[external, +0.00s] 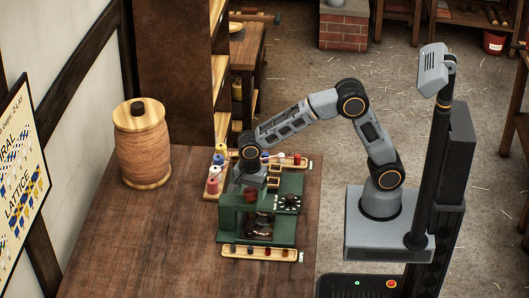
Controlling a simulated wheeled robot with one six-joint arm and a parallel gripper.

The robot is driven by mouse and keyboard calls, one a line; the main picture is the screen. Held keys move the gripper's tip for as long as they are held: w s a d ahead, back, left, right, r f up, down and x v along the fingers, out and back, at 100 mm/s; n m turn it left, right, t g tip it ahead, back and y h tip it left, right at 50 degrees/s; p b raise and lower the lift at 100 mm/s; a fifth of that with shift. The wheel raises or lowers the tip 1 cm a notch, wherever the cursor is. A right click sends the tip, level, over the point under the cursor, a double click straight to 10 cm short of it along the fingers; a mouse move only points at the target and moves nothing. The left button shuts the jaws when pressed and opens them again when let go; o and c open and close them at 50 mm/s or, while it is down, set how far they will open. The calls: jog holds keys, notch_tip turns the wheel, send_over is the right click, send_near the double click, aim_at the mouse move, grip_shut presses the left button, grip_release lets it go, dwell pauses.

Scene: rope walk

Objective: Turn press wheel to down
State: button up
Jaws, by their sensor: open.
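A green press (230,226) stands on the wooden workbench, with a dark opening in its front. A black dial with white marks (288,203) sits on its right side. A small dark red part (251,194) shows at the top of the press, right under my gripper; it may be the press wheel, but it is mostly hidden and its setting cannot be read. My gripper (250,186) points down just above the top of the press. Its fingers are small and partly hidden here. It is open, and I cannot tell whether it touches the red part.
The workbench (150,235) is bare at left and front. Small coloured spools (214,178) stand left of the press.

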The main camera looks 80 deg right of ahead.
aim_at(252, 191)
notch_tip(252, 191, up, 14)
dwell(0.6)
jog(key=shift+f, duration=0.1)
dwell(0.4)
jog(key=s+d+f+n+t, duration=0.2)
jog(key=s+d+n, duration=0.2)
jog(key=s+n, duration=0.5)
jog(key=s+d+f+n+t, duration=0.1)
jog(key=s+d+f+n, duration=0.2)
jog(key=s+n, duration=0.7)
jog(key=shift+d+f+n+t, duration=0.2)
jog(key=shift+d+n+t, duration=0.3)
jog(key=shift+n, duration=0.5)
